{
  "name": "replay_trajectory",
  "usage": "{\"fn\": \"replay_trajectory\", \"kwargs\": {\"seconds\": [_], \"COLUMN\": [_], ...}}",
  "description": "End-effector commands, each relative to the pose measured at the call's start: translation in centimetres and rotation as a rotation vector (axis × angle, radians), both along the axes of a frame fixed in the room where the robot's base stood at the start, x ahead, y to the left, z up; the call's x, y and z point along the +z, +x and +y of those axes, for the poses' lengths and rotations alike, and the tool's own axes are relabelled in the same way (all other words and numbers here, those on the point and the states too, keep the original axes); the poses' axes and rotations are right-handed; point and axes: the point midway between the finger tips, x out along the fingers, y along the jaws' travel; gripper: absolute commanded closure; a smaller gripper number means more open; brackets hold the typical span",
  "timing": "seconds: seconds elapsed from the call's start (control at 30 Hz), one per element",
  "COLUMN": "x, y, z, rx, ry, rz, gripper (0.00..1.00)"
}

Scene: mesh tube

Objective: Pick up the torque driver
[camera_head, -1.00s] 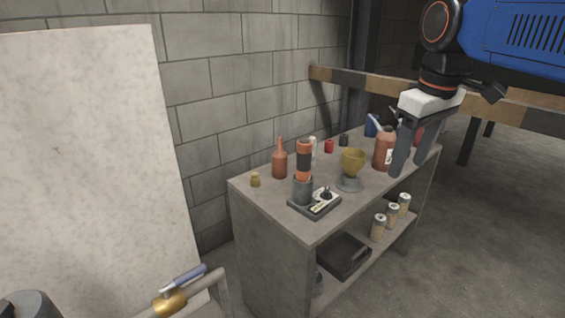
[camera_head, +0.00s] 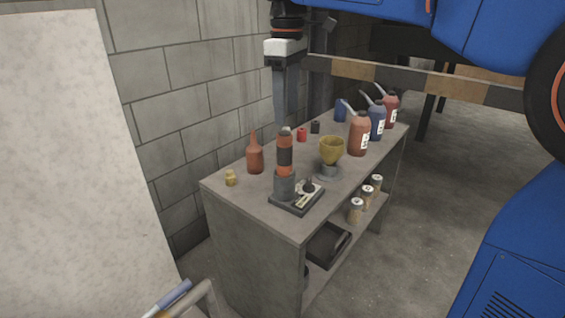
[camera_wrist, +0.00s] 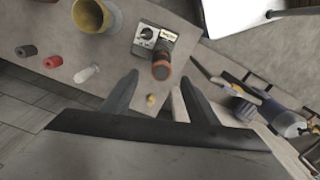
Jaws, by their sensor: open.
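The torque driver appears to be the upright orange-and-black handle (camera_head: 285,150) standing in a grey cup-like holder (camera_head: 284,186) on a small dark tray (camera_head: 283,204), near the bench's front left end. In the wrist view its dark top with an orange rim (camera_wrist: 161,70) shows just beyond the fingertips, between their lines. My gripper (camera_head: 287,122) points down, open and empty. In the head view its fingers appear above and behind the driver; the exact gap is unclear. It also shows in the wrist view (camera_wrist: 158,78), with nothing between the fingers at their tips.
On the grey bench (camera_head: 240,193), a red nozzle bottle (camera_head: 255,158) and small yellow jar (camera_head: 230,178) stand left of the driver. A yellow cup (camera_head: 331,150) stands right. Larger bottles (camera_head: 359,136) stand farther back. A block wall (camera_head: 180,90) rises behind.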

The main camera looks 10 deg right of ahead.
Motion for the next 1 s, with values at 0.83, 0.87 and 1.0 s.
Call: {"fn": "replay_trajectory", "kwargs": {"seconds": [0.83,0.87,1.0], "x": [-10.5,-10.9,-12.2], "y": [-0.2,-0.2,-0.2], "z": [0.6,0.6,0.6], "rx": [0.0,0.0,-0.001], "ry": [0.0,0.0,0.0], "rz": [0.001,0.001,0.0], "gripper": [0.46,0.46,0.46]}}
